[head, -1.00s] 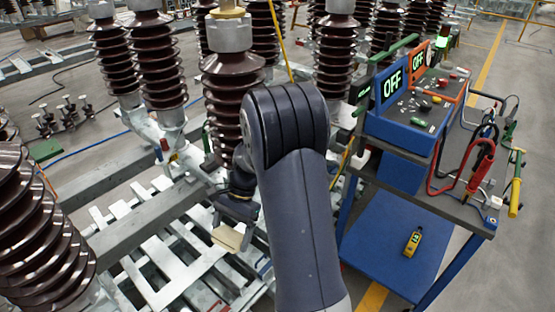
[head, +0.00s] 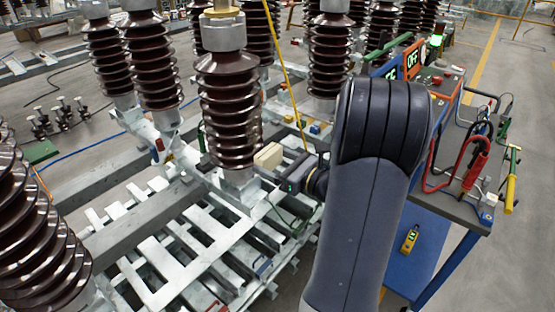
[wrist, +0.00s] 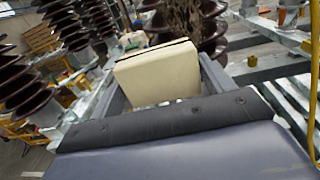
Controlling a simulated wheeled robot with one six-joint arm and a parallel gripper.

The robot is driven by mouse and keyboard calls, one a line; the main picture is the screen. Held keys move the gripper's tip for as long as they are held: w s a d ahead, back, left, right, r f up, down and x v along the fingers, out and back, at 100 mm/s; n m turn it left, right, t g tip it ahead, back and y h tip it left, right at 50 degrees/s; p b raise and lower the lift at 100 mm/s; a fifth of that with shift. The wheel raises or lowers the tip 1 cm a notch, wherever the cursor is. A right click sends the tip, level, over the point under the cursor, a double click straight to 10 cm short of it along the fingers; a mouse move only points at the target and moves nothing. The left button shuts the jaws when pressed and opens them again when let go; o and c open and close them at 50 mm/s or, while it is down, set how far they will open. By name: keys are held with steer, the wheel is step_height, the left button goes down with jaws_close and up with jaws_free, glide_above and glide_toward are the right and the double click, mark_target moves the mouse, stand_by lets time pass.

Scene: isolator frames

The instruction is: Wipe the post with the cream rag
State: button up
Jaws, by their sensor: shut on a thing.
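The cream rag (head: 268,156) is a folded, block-like pad held in my gripper (head: 282,163), just right of the post's lower sheds. The post (head: 228,95) is a dark brown ribbed insulator, upright, with a grey metal cap. In the wrist view the rag (wrist: 158,75) fills the space between the grey fingers of my gripper (wrist: 162,85). The post (wrist: 185,45) stands behind it there, with a rough brown dirty patch (wrist: 186,14) above the rag. I cannot tell whether rag and post touch.
Other ribbed insulators (head: 150,60) stand left and behind. A pale slatted metal frame (head: 165,285) lies below. A yellow rod (head: 278,55) slants behind the post. A blue cart (head: 430,235) with cables and a yellow meter (head: 409,239) stands at right.

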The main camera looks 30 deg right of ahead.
mark_target(255, 137)
steer(key=shift+d+r, duration=0.2)
steer(key=shift+d, duration=0.2)
steer(key=shift+w, duration=0.1)
steer(key=shift+x, duration=2.8)
steer(key=shift+x, duration=0.9)
steer(key=shift+w+d, duration=0.1)
steer(key=shift+d, duration=0.1)
steer(key=shift+w+d, duration=0.3)
steer(key=shift+d, duration=0.6)
steer(key=shift+w+d, duration=0.25)
steer(key=shift+d, duration=0.65)
